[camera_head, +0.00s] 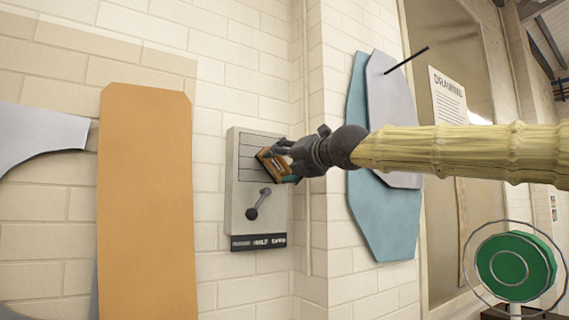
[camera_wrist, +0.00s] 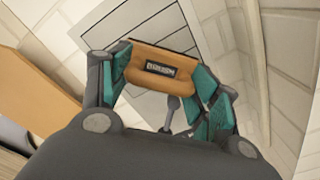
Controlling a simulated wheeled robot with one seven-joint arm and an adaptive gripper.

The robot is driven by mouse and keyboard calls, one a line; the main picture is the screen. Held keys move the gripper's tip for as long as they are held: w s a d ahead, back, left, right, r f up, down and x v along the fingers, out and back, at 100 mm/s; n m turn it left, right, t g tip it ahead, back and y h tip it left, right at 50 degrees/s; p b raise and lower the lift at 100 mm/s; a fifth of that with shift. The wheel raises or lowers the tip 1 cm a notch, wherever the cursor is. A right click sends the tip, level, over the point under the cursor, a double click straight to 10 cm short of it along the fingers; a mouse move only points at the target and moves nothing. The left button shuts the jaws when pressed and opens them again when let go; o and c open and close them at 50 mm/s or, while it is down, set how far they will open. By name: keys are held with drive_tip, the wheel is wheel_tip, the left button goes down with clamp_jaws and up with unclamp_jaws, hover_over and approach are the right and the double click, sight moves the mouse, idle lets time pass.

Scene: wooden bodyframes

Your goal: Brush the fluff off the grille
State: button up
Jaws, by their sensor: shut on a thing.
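The grille (camera_head: 258,144) is a set of horizontal slats in the upper half of a grey panel (camera_head: 236,200) on the white brick wall. My gripper (camera_head: 278,162) is at the grille's right side, shut on an orange-brown brush (camera_head: 265,157). In the wrist view the brush (camera_wrist: 160,62) sits between the teal finger pads of my gripper (camera_wrist: 163,85), in front of the slats (camera_wrist: 150,30). I cannot tell whether the brush touches the grille. I see no fluff; part of the grille is hidden behind the brush.
A lever (camera_head: 258,204) with a dark knob sticks out below the grille, above a dark label strip (camera_head: 258,242). A vertical pipe (camera_head: 306,200) runs right of the panel. An orange board (camera_head: 146,200) leans at left; teal (camera_head: 385,225) and grey boards hang at right.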

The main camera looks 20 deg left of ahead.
drive_tip(key=shift+w+a, duration=0.45)
drive_tip(key=shift+a, duration=0.1)
idle(0.4)
drive_tip(key=shift+w+p, duration=0.1)
drive_tip(key=shift+p, duration=0.3)
drive_tip(key=shift+w+d+r+p, duration=0.15)
drive_tip(key=shift+w+d+p, duration=0.2)
drive_tip(key=shift+d+p, duration=0.1)
drive_tip(key=shift+w+d+p, duration=0.4)
drive_tip(key=shift+w+p, duration=0.15)
drive_tip(key=shift+w, duration=0.05)
drive_tip(key=shift+w+d+p, duration=0.35)
drive_tip(key=shift+w+p, duration=0.2)
drive_tip(key=shift+s+a+f, duration=0.1)
drive_tip(key=shift+f, duration=0.1)
drive_tip(key=shift+s+a+f+b, duration=0.1)
drive_tip(key=shift+s+a+b, duration=1.05)
drive_tip(key=shift+b, duration=0.45)
drive_tip(key=shift+s, duration=0.3)
drive_tip(key=shift+s+d, duration=0.1)
